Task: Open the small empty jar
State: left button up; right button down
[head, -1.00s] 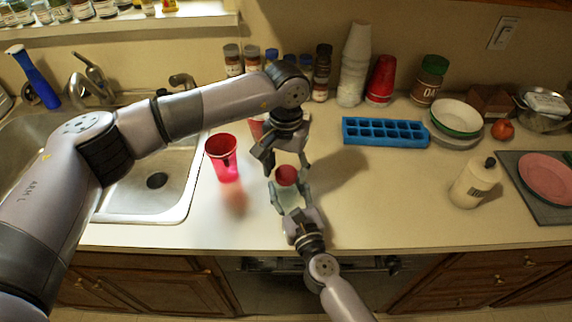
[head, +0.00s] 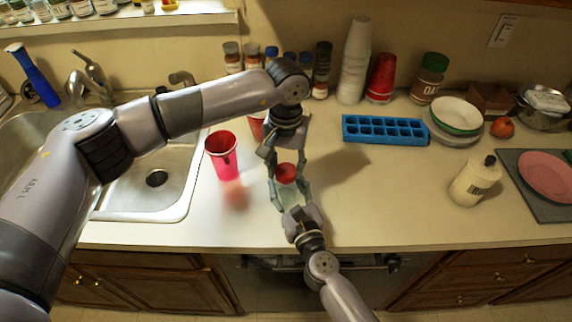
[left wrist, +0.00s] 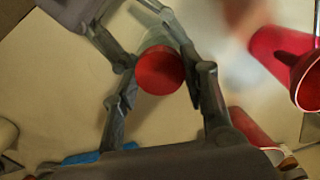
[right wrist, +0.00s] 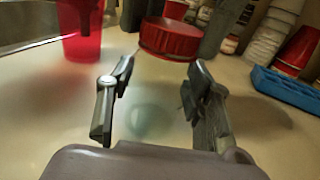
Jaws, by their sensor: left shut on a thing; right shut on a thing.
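The small clear jar (head: 290,196) stands on the counter near the front edge, with a red lid (head: 286,173) at its top. My left gripper (head: 286,169) comes from above and is shut on the lid, one finger on each side. The left wrist view shows the lid (left wrist: 160,70) between the fingers. My right gripper (head: 290,200) comes from the front and is shut on the jar's glass body, low down. In the right wrist view the glass (right wrist: 150,115) is faint between the fingers and the lid (right wrist: 170,37) is above. I cannot tell whether the lid is loose.
A red cup (head: 222,155) stands left of the jar, beside the sink (head: 150,205). A second red cup is partly hidden behind my left arm. A blue ice tray (head: 385,131) lies behind right, and a white bottle (head: 474,182) stands right. The counter between is clear.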

pick_arm(q)
jog(key=n, duration=0.8)
jog(key=shift+n, duration=0.3)
jog(key=n, duration=1.2)
jog(key=shift+n, duration=0.3)
jog(key=n, duration=1.2)
jog(key=shift+r+n, duration=0.1)
jog(key=shift+n, duration=0.3)
jog(key=n, duration=1.2)
jog(key=shift+n, duration=0.3)
jog(key=n, duration=0.5)
jog(key=shift+n, duration=0.4)
jog(key=shift+w+r, duration=0.1)
jog(key=shift+r, duration=0.1)
jog(key=shift+r, duration=0.95)
